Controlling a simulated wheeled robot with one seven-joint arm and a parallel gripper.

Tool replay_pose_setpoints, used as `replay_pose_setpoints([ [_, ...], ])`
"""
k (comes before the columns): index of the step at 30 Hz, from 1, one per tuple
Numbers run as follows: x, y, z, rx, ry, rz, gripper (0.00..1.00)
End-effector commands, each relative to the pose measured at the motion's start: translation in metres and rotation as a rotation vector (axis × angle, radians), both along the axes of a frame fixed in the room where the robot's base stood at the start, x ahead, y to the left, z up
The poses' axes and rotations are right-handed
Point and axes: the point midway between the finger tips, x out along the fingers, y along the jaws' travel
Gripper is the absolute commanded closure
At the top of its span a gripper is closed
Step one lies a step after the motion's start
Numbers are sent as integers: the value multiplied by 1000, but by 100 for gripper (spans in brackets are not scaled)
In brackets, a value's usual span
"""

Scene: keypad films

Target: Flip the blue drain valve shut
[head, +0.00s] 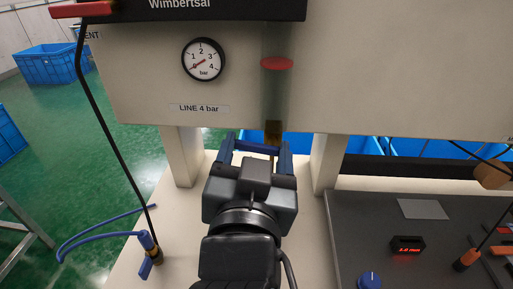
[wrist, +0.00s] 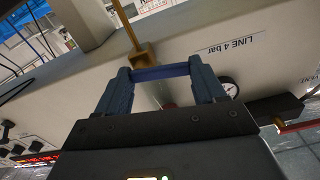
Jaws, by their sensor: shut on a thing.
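The blue drain valve (head: 257,147) is a straight blue lever beside a brass fitting (head: 273,130) under a clear upright tube. The lever lies nearly level in the head view. In the wrist view the lever (wrist: 160,73) spans between my two blue fingertips, with its brass fitting (wrist: 142,56) at one end. My gripper (head: 256,150) is shut on this lever, one finger at each end of it. My wrist hides the area under the lever in the head view.
A round gauge (head: 203,59) has its needle near 0. The tube (head: 275,90) holds a red disc. Another blue-handled valve (head: 146,240) with a blue hose stands at lower left. A dark panel (head: 350,225) with a blue knob lies right. Pale posts (head: 181,157) flank my gripper.

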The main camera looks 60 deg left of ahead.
Motion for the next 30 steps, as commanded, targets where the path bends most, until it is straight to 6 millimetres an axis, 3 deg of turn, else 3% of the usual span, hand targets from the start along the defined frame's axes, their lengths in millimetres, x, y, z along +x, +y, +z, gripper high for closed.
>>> replay_pose_setpoints([
  [6,0,0,-3,-101,-124,-1,61],
  [16,0,0,-4,-112,-142,-1,61],
  [17,0,0,-4,-113,-141,-1,28],
  [24,0,1,-4,-112,-140,-1,5],
  [30,-1,0,-4,-112,-140,0,5],
])
